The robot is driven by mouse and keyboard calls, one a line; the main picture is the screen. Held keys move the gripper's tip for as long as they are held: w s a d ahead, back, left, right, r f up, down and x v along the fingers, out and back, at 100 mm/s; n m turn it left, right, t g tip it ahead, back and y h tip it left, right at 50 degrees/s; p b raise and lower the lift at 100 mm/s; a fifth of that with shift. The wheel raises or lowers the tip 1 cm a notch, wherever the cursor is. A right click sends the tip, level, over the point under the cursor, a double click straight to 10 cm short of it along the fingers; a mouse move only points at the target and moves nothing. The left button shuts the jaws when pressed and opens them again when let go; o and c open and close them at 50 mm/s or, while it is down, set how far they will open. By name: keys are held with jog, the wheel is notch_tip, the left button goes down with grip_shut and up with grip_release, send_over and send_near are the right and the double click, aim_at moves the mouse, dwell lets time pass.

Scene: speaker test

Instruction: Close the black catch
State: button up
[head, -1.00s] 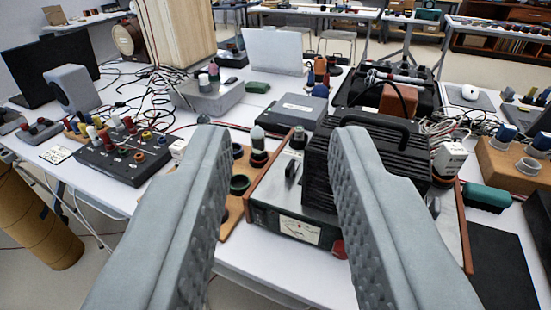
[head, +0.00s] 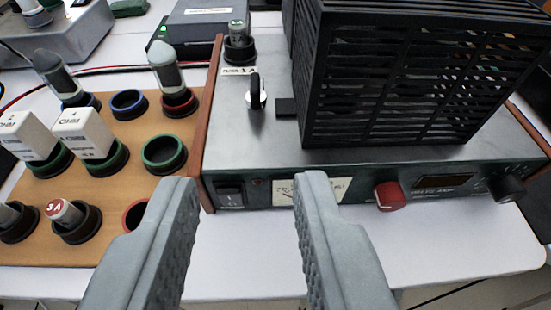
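The black catch (head: 254,90) is a small upright black lever on a pale round post. It stands on the grey metal top of the amplifier (head: 240,128), left of the black slotted cage (head: 400,75). A short black tab (head: 286,107) sticks out from the cage's left side toward it, with a gap between them. My gripper (head: 247,190) is open and empty. Its fingers appear below the catch in the picture, in front of the amplifier's front panel, and do not touch the catch.
A red knob (head: 390,196) and a black knob (head: 507,188) stick out of the front panel. A wooden board (head: 135,178) with several round sockets and plugs lies on the left. A black-based plug (head: 239,45) stands behind the catch. White table shows in front.

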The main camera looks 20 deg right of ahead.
aim_at(255, 95)
jog(key=x, duration=1.1)
jog(key=f+x, duration=0.1)
jog(key=x, duration=0.5)
jog(key=shift+d+f, duration=0.1)
jog(key=shift+f, duration=0.15)
grip_shut()
